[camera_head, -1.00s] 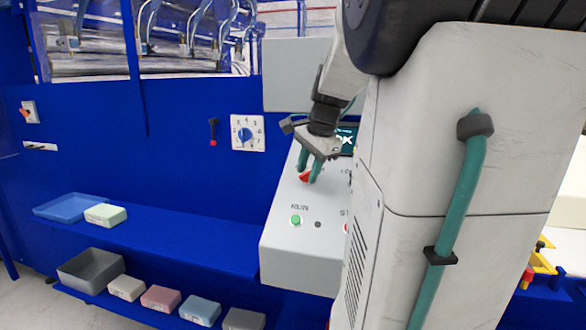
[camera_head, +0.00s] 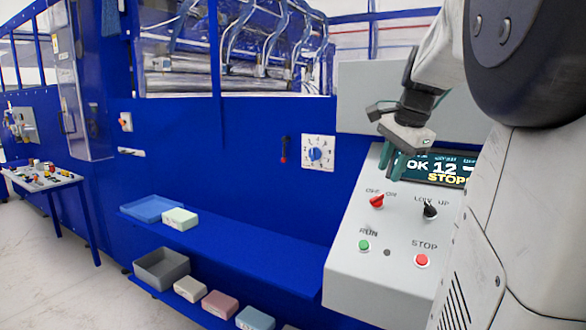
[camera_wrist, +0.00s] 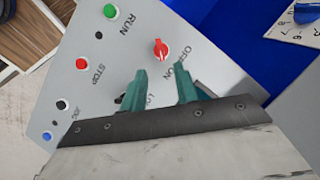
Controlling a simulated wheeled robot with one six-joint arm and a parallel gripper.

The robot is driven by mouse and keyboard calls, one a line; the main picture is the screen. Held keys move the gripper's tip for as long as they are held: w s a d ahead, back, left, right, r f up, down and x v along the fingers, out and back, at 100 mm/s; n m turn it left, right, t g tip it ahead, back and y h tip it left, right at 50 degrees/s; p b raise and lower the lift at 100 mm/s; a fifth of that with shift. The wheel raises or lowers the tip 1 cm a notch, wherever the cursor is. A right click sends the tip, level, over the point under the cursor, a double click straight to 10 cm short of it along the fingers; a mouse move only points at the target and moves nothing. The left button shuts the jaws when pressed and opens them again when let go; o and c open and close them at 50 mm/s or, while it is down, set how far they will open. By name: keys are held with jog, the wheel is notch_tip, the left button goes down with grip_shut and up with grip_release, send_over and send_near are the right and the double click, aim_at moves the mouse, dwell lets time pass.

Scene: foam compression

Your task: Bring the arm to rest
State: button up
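My gripper (camera_head: 393,166) hangs over the upper part of the sloped grey control panel (camera_head: 345,262), between the red OFF/ON knob and the display. In the wrist view its two teal fingers (camera_wrist: 160,84) are apart with nothing between them. The red knob (camera_head: 377,201) shows just below the fingertips in the head view and beyond them in the wrist view (camera_wrist: 161,48). The fingers appear clear of it. My arm reaches in from the upper right.
The panel also has a black knob (camera_head: 430,211), a green RUN button (camera_head: 364,245), a red STOP button (camera_head: 422,260) and a display (camera_head: 445,168) reading "OK 12".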

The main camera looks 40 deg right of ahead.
dwell(0.5)
jog(key=s+a+f+n, duration=0.3)
jog(key=a+f+n, duration=0.2)
jog(key=a, duration=0.5)
jog(key=s+a+f+n+g, duration=0.1)
jog(key=s+a+f+n, duration=0.2)
jog(key=a+n, duration=0.6)
jog(key=s+a+f+n+g, duration=0.1)
jog(key=s+a+f+n, duration=0.2)
jog(key=a+f+n, duration=0.3)
jog(key=a+f, duration=0.1)
jog(key=a, duration=0.4)
jog(key=shift+s+a+f+n+y, duration=0.15)
jog(key=shift+a+n+y, duration=0.25)
jog(key=shift+g, duration=0.3)
